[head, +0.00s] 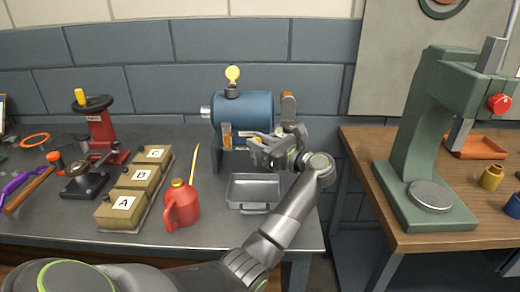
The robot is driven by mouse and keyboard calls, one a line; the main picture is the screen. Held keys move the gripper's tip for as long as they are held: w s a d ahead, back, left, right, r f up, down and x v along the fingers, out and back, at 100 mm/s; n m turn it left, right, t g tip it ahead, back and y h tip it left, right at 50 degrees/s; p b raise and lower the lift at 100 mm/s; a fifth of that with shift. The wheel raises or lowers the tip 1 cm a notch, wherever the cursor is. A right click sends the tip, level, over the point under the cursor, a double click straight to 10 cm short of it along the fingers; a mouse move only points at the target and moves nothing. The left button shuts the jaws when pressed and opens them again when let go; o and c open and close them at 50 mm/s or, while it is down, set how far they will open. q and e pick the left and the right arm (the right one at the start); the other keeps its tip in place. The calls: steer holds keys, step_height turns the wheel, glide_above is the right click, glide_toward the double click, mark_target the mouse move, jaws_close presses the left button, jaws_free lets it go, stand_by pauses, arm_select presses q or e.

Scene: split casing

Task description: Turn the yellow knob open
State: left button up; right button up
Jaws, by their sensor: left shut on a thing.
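A blue cylindrical casing (245,113) stands at the back of the grey bench. My left gripper (258,148) is at the casing's lower front right, shut on a small part there. A yellowish bit shows at its fingers, which I take for the yellow knob (256,140); the fingers hide most of it, so its turn angle cannot be told. A round yellow cap (232,73) stands on top of the casing, clear of the gripper. My right gripper is not in view.
A grey metal tray (236,190) sits below the gripper. A red oil can (181,204) stands left of it, beside boxes (142,178) marked A, B and C. A red press (100,125) is further left. A green press (410,150) stands on the wooden table at right.

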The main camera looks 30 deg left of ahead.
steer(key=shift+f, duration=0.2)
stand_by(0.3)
arm_select(q)
steer(key=o, duration=1)
steer(key=shift+c, duration=0.2)
steer(key=s+d+b, duration=0.2)
steer(key=d+b, duration=0.2)
steer(key=d, duration=1.3)
steer(key=shift+s+d, duration=0.15)
steer(key=shift+s, duration=0.1)
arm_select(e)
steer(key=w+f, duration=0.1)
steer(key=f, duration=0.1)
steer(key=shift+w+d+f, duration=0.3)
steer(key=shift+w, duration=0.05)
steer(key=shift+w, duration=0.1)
